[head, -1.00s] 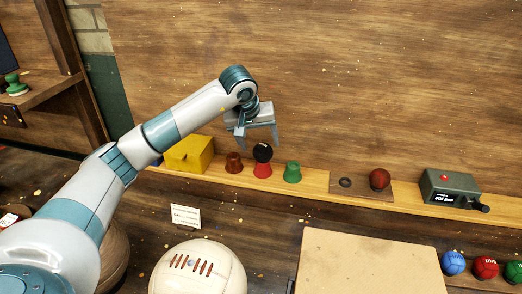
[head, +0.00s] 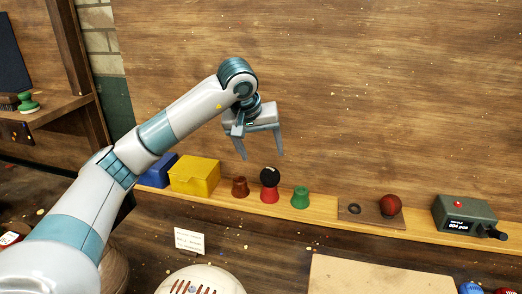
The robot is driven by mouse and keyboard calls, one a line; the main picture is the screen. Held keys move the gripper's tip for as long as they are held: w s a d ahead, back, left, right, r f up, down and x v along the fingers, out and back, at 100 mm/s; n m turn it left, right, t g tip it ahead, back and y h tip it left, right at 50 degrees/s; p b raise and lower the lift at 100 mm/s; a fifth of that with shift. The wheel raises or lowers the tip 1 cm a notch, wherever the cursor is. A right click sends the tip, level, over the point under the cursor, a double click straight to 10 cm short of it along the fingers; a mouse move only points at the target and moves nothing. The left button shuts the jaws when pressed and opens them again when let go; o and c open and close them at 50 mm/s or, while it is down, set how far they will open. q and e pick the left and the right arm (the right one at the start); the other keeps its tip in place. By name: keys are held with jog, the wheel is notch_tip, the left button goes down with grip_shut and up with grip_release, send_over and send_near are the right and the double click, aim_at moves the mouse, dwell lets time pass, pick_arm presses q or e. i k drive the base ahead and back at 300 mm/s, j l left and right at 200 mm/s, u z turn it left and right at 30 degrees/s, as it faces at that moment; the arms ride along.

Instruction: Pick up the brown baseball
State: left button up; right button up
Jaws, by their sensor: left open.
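A reddish-brown ball (head: 390,204), the one that best fits the brown baseball, sits at the right end of a flat brown board (head: 371,214) on the wooden ledge. My left gripper (head: 262,157) is open and empty, its fingers pointing down. In the picture it is above the cups and well to the left of the brown ball. My right gripper is not in view.
The ledge holds a blue box (head: 159,171), a yellow box (head: 194,177), a brown cup (head: 240,187), a black ball (head: 270,177) on a red cup (head: 271,198), a green cup (head: 300,197) and a grey counter device (head: 464,215). A large cream ball (head: 205,278) is below.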

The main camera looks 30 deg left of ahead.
aim_at(390, 204)
jog(key=i+l+z, duration=0.1)
jog(key=l+z, duration=0.2)
jog(key=i+l+z, duration=0.25)
jog(key=l+z, duration=0.3)
jog(key=i+l, duration=0.05)
